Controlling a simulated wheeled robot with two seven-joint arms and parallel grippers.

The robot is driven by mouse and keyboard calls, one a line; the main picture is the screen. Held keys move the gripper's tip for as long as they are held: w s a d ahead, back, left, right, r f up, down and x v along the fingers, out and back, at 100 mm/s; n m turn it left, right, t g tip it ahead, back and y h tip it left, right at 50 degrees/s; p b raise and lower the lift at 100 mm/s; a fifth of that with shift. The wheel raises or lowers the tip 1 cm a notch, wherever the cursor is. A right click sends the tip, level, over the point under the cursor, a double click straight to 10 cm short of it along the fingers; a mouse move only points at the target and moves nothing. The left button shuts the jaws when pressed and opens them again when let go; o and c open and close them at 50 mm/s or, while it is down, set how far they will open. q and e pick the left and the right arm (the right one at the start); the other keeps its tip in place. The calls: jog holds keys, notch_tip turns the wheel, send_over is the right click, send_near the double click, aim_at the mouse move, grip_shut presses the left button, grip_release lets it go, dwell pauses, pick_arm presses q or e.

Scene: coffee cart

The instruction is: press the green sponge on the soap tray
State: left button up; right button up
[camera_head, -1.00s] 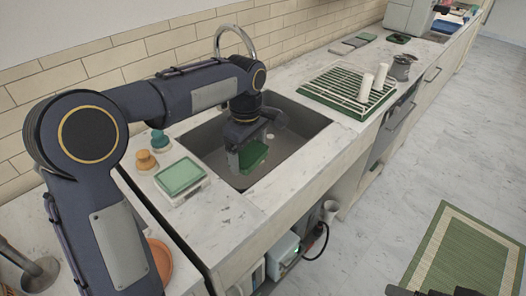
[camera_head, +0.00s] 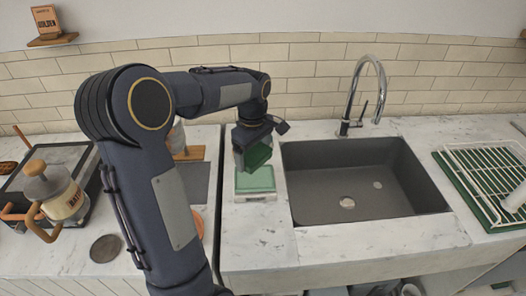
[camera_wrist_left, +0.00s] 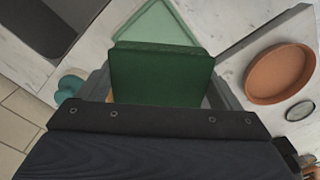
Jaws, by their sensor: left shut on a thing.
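My left gripper (camera_head: 253,158) is shut on the green sponge (camera_head: 257,155), a dark green block. It holds the sponge above the soap tray (camera_head: 255,181), a pale green pad in a white frame on the counter left of the sink. In the left wrist view the sponge (camera_wrist_left: 160,78) sits between the fingers of the gripper (camera_wrist_left: 160,90). The soap tray (camera_wrist_left: 155,25) shows beyond it, partly hidden by the sponge. I see a gap between sponge and tray in the head view. My right gripper is not in view.
The sink (camera_head: 360,180) with a chrome faucet (camera_head: 362,95) is to the right. A drying rack (camera_head: 488,175) stands beyond it. A terracotta saucer (camera_wrist_left: 280,73) lies on the left counter, where a kettle-like pot (camera_head: 55,195) also stands. The counter in front of the tray is clear.

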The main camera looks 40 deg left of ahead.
aim_at(254, 177)
pick_arm(q)
jog(key=shift+s+a+f+b, duration=0.1)
jog(key=shift+f+b, duration=0.4)
jog(key=shift+f, duration=0.2)
jog(key=shift+f+b, duration=1.8)
jog(key=shift+f, duration=0.45)
jog(key=shift+f+b, duration=0.7)
jog(key=shift+f, duration=0.3)
jog(key=shift+r, duration=0.1)
notch_tip(254, 177, up, 7)
jog(key=p, duration=0.6)
dwell(0.5)
